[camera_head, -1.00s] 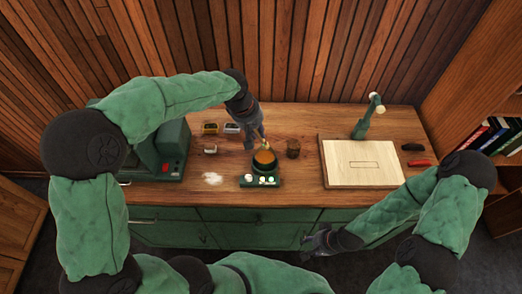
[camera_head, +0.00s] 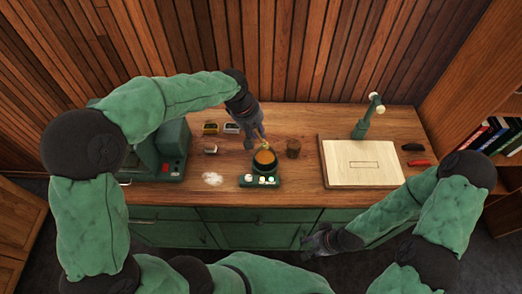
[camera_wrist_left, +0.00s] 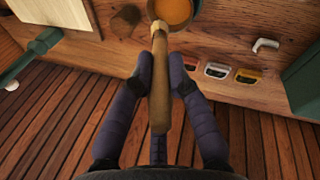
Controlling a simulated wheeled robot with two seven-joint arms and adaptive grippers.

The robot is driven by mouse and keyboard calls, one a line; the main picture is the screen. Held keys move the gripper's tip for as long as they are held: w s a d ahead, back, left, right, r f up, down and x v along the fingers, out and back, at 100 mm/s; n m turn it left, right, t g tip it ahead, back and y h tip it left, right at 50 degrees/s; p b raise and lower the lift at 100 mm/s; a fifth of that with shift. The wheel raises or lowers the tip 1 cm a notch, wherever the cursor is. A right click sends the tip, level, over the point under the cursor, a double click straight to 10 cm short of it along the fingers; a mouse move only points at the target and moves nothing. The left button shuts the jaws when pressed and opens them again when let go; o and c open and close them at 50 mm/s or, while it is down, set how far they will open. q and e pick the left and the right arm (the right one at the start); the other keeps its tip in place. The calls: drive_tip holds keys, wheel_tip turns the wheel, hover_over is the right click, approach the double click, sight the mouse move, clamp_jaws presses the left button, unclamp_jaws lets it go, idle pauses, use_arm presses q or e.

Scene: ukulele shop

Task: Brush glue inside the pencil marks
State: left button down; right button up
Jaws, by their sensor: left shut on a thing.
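A pale wooden board (camera_head: 360,178) with a thin pencil-marked rectangle (camera_head: 364,164) lies on the right of the workbench. A glue pot (camera_head: 265,158) with amber glue sits on a small green heater in the middle, and the glue (camera_wrist_left: 174,10) also shows in the left wrist view. My left gripper (camera_head: 255,139) is shut on a brush, whose wooden handle (camera_wrist_left: 159,92) runs between the fingers. The brush's far end is at the pot; its bristles are hard to make out. My right gripper (camera_head: 318,240) hangs in front of the bench's front edge, small and dark.
A brown cup (camera_head: 293,148) stands right of the pot. Small containers (camera_head: 231,128) stand behind left, near a green machine (camera_head: 168,150). A green lamp (camera_head: 368,118) stands behind the board.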

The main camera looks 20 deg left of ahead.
use_arm(q)
drive_tip(key=shift+r+p, duration=1.45)
drive_tip(key=shift+r, duration=0.6)
use_arm(e)
wheel_tip(320, 180, up, 3)
use_arm(q)
drive_tip(key=shift+f, duration=0.1)
use_arm(e)
drive_tip(key=shift+s, duration=0.1)
